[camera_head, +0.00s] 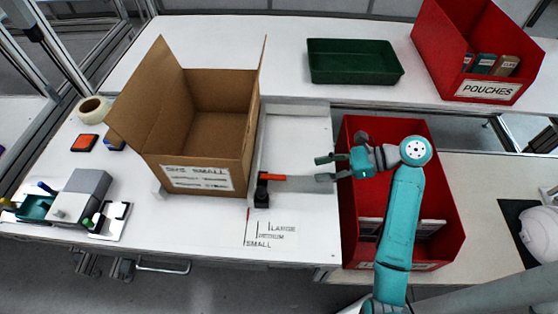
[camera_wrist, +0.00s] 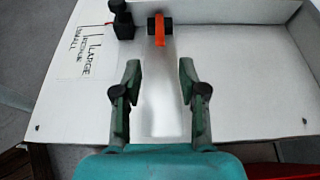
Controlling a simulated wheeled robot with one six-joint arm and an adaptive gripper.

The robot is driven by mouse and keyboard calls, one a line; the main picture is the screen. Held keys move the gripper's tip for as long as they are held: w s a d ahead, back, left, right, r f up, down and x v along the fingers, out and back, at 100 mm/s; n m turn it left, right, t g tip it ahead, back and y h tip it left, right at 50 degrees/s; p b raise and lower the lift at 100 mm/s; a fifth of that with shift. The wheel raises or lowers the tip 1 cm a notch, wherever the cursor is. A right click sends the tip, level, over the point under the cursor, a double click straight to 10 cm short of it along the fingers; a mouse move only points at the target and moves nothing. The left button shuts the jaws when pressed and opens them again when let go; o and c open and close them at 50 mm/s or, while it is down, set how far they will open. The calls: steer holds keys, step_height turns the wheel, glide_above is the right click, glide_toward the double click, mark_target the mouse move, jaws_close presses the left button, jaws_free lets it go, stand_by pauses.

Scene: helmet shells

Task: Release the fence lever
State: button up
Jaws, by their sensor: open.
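The fence lever (camera_head: 273,178) is a short orange handle on a black mount, just right of the cardboard box's front corner. In the head view it points right, toward my gripper (camera_head: 323,168). In the wrist view the orange lever (camera_wrist: 160,33) is at the top centre, pointing down the picture toward me. My gripper (camera_wrist: 160,76) is open and empty, its two fingers spread left and right with bare white surface between them. The lever lies beyond the fingertips, in line with the gap and not touched.
A cardboard box (camera_head: 218,126) stands left of the lever. A black block (camera_wrist: 121,22) sits beside the lever, near the printed size marks (camera_head: 270,228). My arm reaches over a red bin (camera_head: 449,237). A green tray (camera_head: 352,62) and a red pouches bin (camera_head: 437,50) stand behind.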

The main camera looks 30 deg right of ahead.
mark_target(279, 176)
steer(key=x, duration=1)
steer(key=shift+w+a+f, duration=0.15)
steer(key=shift+a+f, duration=0.05)
steer(key=shift+a, duration=0.1)
jaws_close()
